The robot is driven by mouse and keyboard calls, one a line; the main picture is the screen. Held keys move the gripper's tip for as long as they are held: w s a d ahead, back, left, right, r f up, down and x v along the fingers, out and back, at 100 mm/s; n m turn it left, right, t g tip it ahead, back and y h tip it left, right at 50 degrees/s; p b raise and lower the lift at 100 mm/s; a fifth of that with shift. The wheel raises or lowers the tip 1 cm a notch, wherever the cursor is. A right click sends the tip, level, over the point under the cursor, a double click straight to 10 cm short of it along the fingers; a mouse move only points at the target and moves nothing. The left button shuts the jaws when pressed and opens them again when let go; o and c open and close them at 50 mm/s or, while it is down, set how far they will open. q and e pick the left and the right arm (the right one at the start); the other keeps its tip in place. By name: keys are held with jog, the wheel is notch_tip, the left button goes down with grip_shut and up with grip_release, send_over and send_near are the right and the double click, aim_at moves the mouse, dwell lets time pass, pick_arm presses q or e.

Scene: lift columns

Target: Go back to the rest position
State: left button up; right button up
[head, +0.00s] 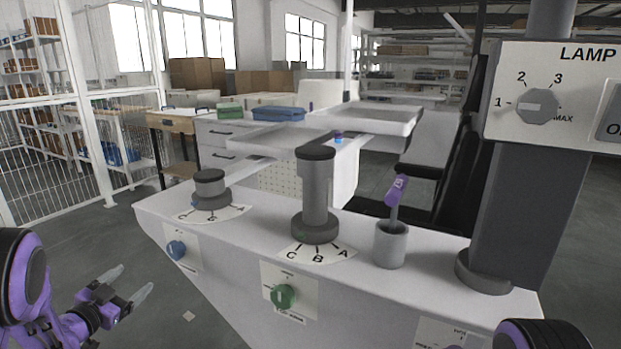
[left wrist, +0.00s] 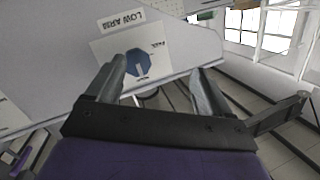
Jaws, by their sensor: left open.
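My left gripper (head: 128,284) is open and empty at the lower left of the head view, apart from the console and in front of its left end. In the left wrist view its two grey fingers (left wrist: 160,85) are spread with nothing between them. A blue knob (left wrist: 138,64) on a white plate shows just beyond the fingers there; this blue knob also shows on the console front in the head view (head: 176,250). A dark rounded part of my right arm shows at the bottom right of the head view; my right gripper is not visible.
The white console (head: 380,291) fills the middle. On it stand a short column (head: 210,187), a taller column (head: 316,195) and a grey cup (head: 391,244) holding a purple-handled tool. A green knob (head: 283,296) is on the front. A lamp panel (head: 555,95) rises at right. Floor is free at left.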

pick_arm(q)
jog(key=s+d+f+n+g+y+p, duration=0.35)
jog(key=s+f+n, duration=0.25)
jog(key=s+f, duration=0.2)
jog(key=s+d+f+n+g+y+p, duration=0.2)
jog(key=s+d+f+n+g, duration=0.25)
jog(key=s+f, duration=0.25)
jog(key=s+d+f+g+p, duration=0.1)
jog(key=s+d+g, duration=0.1)
jog(key=s, duration=0.5)
jog(key=s+d+f+n+g+p, duration=0.1)
jog(key=s+d+p, duration=0.1)
jog(key=s+d, duration=0.2)
jog(key=s+d+f+n+g+p, duration=0.1)
jog(key=s+d+g+p, duration=0.1)
jog(key=s, duration=0.9)
jog(key=shift+d+f+g+h, duration=0.25)
jog(key=shift+d+g+h, duration=0.1)
jog(key=shift+d, duration=0.5)
